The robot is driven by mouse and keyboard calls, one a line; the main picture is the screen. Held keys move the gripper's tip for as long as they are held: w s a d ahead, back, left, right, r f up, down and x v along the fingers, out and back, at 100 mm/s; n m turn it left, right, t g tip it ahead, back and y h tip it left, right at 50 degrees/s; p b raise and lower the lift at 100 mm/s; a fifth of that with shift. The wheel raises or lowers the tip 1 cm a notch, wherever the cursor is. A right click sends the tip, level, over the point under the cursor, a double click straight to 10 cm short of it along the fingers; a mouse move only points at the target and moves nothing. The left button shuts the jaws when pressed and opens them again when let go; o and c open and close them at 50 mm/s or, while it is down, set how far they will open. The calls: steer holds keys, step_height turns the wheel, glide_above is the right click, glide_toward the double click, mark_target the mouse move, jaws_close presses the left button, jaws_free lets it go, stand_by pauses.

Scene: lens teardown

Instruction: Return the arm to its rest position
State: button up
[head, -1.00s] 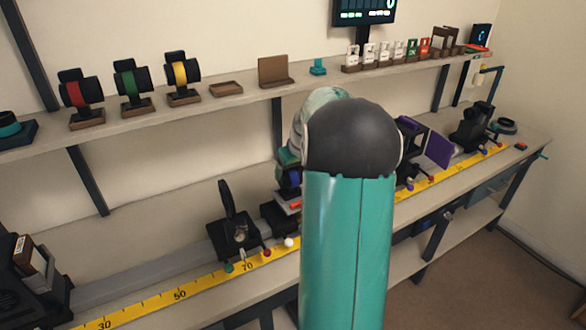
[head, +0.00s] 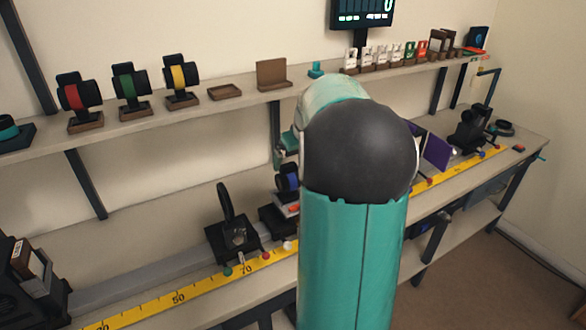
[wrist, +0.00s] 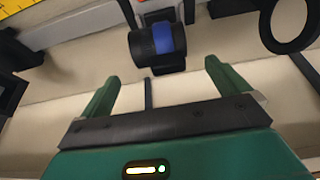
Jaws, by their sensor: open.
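My gripper (wrist: 160,72) shows in the wrist view with its two green fingers spread apart and nothing between them. A black lens with a blue band (wrist: 168,42) lies beyond the fingertips, apart from them. In the head view the same blue-banded lens (head: 288,178) stands on its mount on the bench rail, partly behind my arm. My teal arm with its dark joint fills the middle of the head view and hides part of the bench. The gripper's fingers cannot be made out clearly there.
A black ring holder (head: 225,203) stands left of the blue-banded lens. A yellow scale (head: 180,297) runs along the bench front. The upper shelf (head: 235,104) bears red, green and yellow banded lenses. A purple panel (head: 436,152) stands right of my arm.

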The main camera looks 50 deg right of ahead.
steer(key=v, duration=0.6)
